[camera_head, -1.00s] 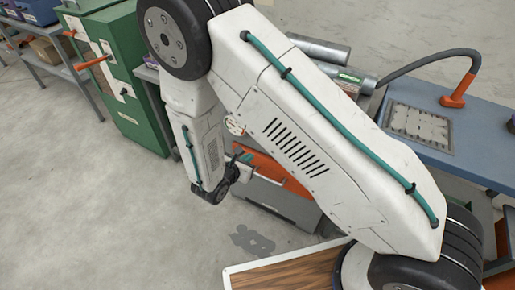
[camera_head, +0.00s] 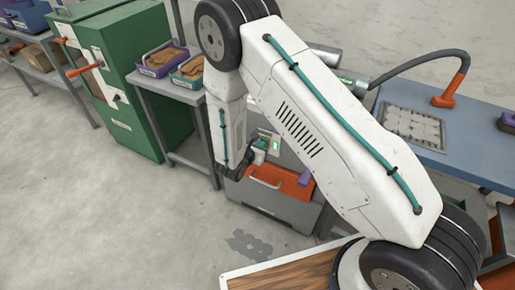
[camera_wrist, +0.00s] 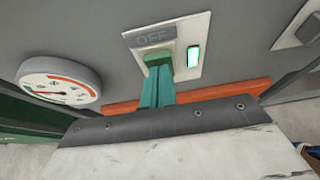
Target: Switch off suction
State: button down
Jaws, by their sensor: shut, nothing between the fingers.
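A pale switch plate (camera_wrist: 186,42) is set in the grey front of a machine in the wrist view. It carries a grey label reading OFF (camera_wrist: 150,37), a green button or rocker (camera_wrist: 157,58) and a lit green lamp (camera_wrist: 194,56). My gripper (camera_wrist: 158,72) has its teal fingers closed together, with tips at the green button and partly covering it. I cannot tell whether they touch it. In the head view, my gripper (camera_head: 262,145) is at the front of the grey machine (camera_head: 294,158), beside the small green light.
A round gauge (camera_wrist: 60,88) sits left of the switch plate. An orange tray or drawer (camera_head: 285,182) is low on the machine. A side table with bins (camera_head: 188,70) and a green cabinet (camera_head: 130,85) stand left. A blue workbench (camera_head: 470,130) is right. The front-left floor is clear.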

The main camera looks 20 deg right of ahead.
jog(key=shift+w+d+r, duration=0.1)
jog(key=shift+w+d, duration=0.05)
jog(key=shift+w, duration=0.1)
jog(key=shift+r, duration=0.15)
jog(key=shift+r, duration=0.65)
